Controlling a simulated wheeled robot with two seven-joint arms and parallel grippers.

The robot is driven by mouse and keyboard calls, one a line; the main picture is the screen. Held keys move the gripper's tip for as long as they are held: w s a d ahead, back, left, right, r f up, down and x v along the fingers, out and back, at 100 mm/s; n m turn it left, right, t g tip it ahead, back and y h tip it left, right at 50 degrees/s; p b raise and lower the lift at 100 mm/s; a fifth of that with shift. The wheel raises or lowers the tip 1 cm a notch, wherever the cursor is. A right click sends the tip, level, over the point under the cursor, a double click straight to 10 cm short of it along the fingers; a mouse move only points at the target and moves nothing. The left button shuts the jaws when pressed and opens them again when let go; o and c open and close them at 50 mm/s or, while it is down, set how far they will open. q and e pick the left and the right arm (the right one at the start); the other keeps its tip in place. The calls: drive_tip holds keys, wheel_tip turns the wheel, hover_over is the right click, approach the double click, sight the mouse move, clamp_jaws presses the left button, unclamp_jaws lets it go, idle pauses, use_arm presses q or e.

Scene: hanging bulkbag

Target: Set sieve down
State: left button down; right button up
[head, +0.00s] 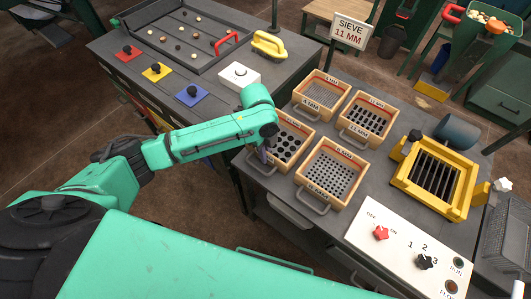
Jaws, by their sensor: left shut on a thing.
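Several wooden-framed sieves with grey handles stand on the dark bench at right. The front-left sieve (289,142) has large round holes. It looks level beside the others; I cannot tell whether it rests fully on the bench. My left gripper (265,157) is shut at this sieve's near-left handle (262,167); my forearm partly hides the frame and its label. The other sieves are a fine one (322,92) marked 4 MM, a slotted one (365,117) and a small-holed one (334,172). A sign (351,32) reads SIEVE 11 MM. My right gripper is not in view.
A yellow frame with dark bars (436,175) stands right of the sieves. A white control panel (410,250) with red and black knobs lies in front of it. A second bench at left holds a tray (178,38), coloured knob plates and a yellow-handled tool (269,45).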

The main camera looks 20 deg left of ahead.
use_arm(q)
drive_tip(key=shift+f, duration=0.1)
drive_tip(key=c, duration=1)
unclamp_jaws()
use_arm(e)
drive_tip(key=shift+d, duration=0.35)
use_arm(q)
drive_tip(key=r, duration=0.8)
drive_tip(key=a+r, duration=0.1)
drive_tip(key=r, duration=0.3)
drive_tip(key=shift+w+a+r, duration=0.1)
drive_tip(key=shift+w+r, duration=0.05)
drive_tip(key=shift+w, duration=0.1)
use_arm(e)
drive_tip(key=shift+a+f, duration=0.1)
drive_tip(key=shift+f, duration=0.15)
